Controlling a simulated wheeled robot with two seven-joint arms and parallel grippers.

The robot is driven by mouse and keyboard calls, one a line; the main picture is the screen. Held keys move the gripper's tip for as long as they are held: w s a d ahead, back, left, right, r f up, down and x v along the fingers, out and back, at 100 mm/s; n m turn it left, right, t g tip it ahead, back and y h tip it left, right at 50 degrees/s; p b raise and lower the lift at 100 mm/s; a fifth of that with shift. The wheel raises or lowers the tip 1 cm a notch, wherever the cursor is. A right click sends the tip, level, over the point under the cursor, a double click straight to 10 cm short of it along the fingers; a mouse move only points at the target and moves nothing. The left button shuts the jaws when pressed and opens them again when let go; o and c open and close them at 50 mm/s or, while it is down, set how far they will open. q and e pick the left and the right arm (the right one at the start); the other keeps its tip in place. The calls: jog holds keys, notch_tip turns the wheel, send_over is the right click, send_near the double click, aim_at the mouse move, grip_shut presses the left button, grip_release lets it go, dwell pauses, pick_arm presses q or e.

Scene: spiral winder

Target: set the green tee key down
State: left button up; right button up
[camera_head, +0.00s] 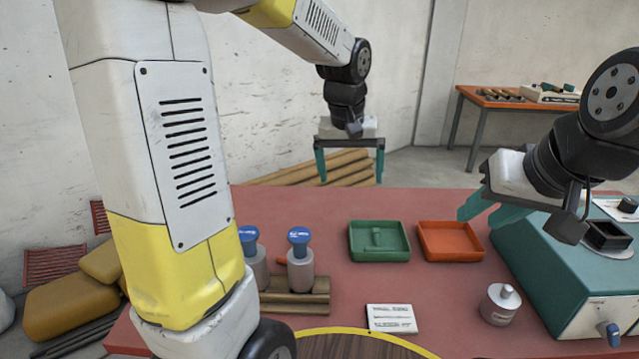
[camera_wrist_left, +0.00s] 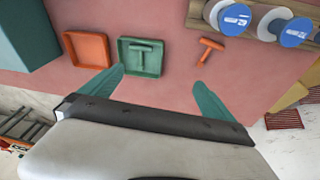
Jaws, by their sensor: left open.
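The green tee key (camera_head: 377,238) lies in the green tray (camera_head: 405,255) on the red table. In the left wrist view the tee key (camera_wrist_left: 142,50) lies flat inside the tray (camera_wrist_left: 123,70), its T shape clear. My left gripper (camera_head: 349,175) is open and empty, raised beyond the table's far edge. Its two teal fingers (camera_wrist_left: 158,88) are spread wide in the wrist view, apart from the tray and key. My right gripper (camera_head: 480,215) hangs over the table's right part, its two fingers apart and nothing visible between them.
An orange tray (camera_head: 450,240) sits right of the green one. An orange tee key (camera_wrist_left: 207,48) lies on the table to the other side.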

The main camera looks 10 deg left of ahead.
pick_arm(q)
jog(key=s+a+r+t, duration=0.2)
jog(key=s+a, duration=0.1)
jog(key=s, duration=0.6)
jog(key=s+a+r+m+t+h, duration=0.1)
jog(key=s+a+r, duration=0.2)
jog(key=s, duration=0.6)
jog(key=shift+r+t, duration=0.15)
jog(key=shift+t, duration=0.25)
